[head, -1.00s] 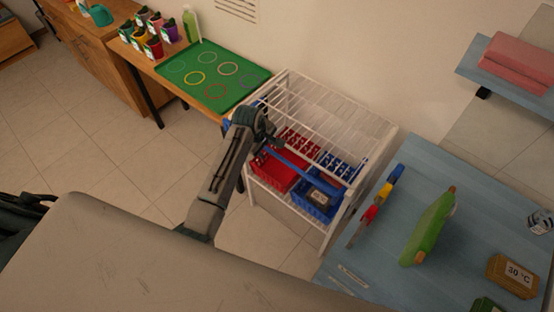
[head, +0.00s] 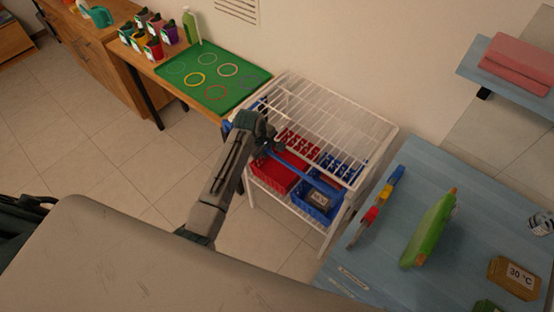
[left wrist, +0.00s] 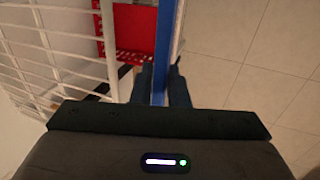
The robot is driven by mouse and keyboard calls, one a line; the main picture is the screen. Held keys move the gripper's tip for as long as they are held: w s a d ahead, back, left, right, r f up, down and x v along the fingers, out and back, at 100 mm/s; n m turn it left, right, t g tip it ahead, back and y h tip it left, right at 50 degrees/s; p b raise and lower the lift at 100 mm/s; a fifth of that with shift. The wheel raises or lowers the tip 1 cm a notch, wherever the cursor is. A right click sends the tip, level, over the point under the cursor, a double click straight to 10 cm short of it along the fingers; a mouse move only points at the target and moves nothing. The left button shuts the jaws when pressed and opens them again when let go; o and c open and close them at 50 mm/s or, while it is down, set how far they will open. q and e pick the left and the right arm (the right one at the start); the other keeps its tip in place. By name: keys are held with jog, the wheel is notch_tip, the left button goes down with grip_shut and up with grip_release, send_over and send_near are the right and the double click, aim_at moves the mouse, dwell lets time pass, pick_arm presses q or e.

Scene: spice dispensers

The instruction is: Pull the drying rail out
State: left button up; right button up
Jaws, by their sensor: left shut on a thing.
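The drying rail is a long blue bar (head: 290,160) along the upper front of a white wire rack (head: 378,128). In the left wrist view the blue bar (left wrist: 165,40) runs straight away from me between the fingers. My left gripper (head: 268,148) is at the bar's left part in the head view, and the arm hides the bar's left end. In the left wrist view my left gripper (left wrist: 160,88) is shut on the bar, with a dark finger on each side. My right gripper is in neither view.
A red basket (head: 283,178) and a blue basket (head: 309,204) sit low in the rack. A blue counter (head: 420,185) with several items stands to the right. A green tray (head: 213,77) lies on a wooden table to the left. Tiled floor (head: 120,170) is open at left.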

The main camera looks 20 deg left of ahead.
pick_arm(q)
jog(key=s+a, duration=0.2)
jog(key=s, duration=0.5)
jog(key=s+a+p, duration=0.1)
jog(key=s+a, duration=0.2)
jog(key=s, duration=0.4)
jog(key=shift+s, duration=0.3)
dwell(1.0)
jog(key=shift+a, duration=0.1)
jog(key=o, duration=1.2)
notch_tip(320, 180, up, 7)
